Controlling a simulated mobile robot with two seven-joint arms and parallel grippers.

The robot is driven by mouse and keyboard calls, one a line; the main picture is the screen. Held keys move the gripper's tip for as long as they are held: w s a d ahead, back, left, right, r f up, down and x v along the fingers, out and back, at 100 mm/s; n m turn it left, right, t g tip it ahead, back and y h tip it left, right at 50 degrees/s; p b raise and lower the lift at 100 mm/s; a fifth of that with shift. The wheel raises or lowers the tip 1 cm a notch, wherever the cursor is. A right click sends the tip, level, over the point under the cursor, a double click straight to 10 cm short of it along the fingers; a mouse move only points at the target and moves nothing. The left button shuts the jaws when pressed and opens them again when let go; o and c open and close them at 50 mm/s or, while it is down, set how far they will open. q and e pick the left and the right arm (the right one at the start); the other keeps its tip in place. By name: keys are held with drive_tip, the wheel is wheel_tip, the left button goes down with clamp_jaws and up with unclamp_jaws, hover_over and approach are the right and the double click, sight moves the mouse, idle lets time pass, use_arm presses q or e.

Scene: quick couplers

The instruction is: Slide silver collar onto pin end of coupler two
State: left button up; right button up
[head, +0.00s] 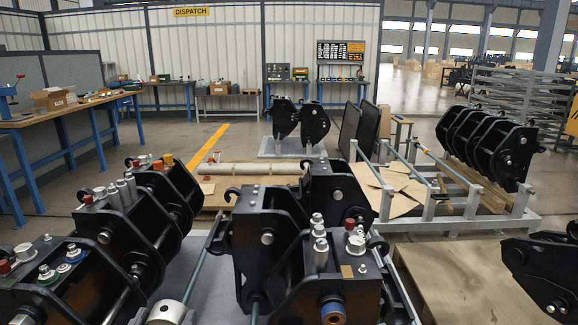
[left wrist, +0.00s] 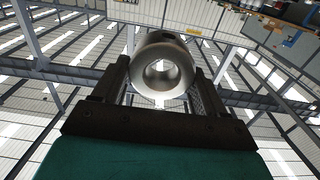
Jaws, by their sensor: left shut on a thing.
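The silver collar (head: 166,311) is at the bottom of the head view, left of centre. In the left wrist view it is a thick metal ring (left wrist: 152,52) with its hole facing the camera. My left gripper (left wrist: 160,85) is shut on it, one dark finger at each side. Black couplers stand nearby: a centre one (head: 290,215) and a left one (head: 130,215). The centre coupler's front side shows a pin end with a brown and blue ring (head: 333,312). The collar is apart from this pin end. I cannot tell which coupler is number two. My right gripper is not in view.
Small silver and red-capped parts (head: 320,240) stand on the coupler tops. More couplers stand on a rack at the right (head: 490,140) and at the back (head: 300,122). A workbench (head: 70,115) runs along the left.

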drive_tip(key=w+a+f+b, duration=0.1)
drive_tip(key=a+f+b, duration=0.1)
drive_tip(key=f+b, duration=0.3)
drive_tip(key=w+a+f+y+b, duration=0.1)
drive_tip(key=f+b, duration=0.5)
drive_tip(key=b, duration=0.5)
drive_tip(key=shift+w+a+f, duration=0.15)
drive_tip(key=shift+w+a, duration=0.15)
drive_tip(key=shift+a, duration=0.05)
